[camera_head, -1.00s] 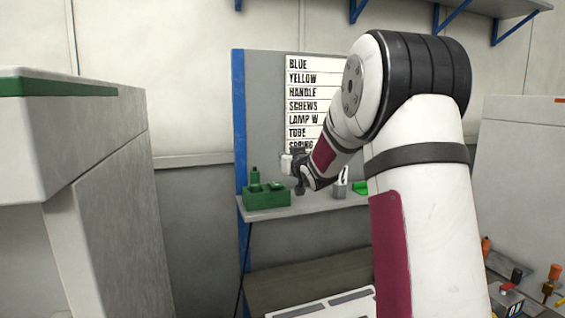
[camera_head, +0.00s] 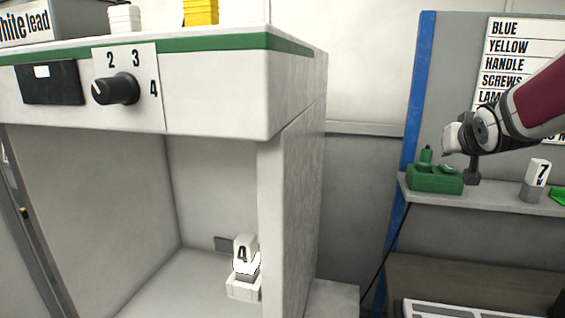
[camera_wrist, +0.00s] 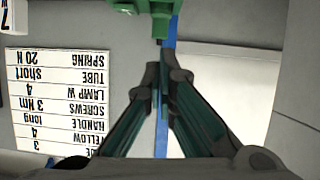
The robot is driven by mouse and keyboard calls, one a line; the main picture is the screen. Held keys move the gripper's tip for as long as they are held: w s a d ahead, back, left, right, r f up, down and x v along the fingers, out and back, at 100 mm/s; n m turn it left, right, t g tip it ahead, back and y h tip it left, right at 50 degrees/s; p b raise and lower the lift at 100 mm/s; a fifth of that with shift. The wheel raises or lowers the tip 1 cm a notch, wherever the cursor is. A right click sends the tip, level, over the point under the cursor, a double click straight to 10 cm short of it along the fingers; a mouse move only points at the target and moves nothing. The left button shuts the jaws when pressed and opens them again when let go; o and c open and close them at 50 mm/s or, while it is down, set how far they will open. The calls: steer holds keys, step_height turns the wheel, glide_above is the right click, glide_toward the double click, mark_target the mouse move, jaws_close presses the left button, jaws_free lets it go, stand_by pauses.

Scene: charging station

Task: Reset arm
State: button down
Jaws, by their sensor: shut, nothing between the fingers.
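My gripper (camera_head: 472,182) is at the right in the head view, in front of the shelf and just right of the green block. Its dark fingers point down. In the wrist view my gripper (camera_wrist: 168,72) shows its two fingers with their tips together and nothing between them. Part of my arm runs off the right edge of the head view.
A green block (camera_head: 434,179) and a white piece marked 7 (camera_head: 539,172) stand on the grey shelf (camera_head: 490,200). A cabinet (camera_head: 290,170) with a dial (camera_head: 115,89) fills the left. A white piece marked 4 (camera_head: 243,256) is in its recess.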

steer(key=s+a+f+n+g+y, duration=0.1)
steer(key=s+a+f+g, duration=0.1)
steer(key=s+a, duration=0.4)
steer(key=s+a+f+n+g+y, duration=0.1)
steer(key=s+a+f+g, duration=0.2)
steer(key=s, duration=1.3)
steer(key=s+a+f+g+y, duration=0.2)
steer(key=s+a+f, duration=0.2)
steer(key=s+a, duration=0.6)
steer(key=shift+s+f+n, duration=0.35)
steer(key=shift+s+n, duration=0.05)
steer(key=shift+s, duration=0.15)
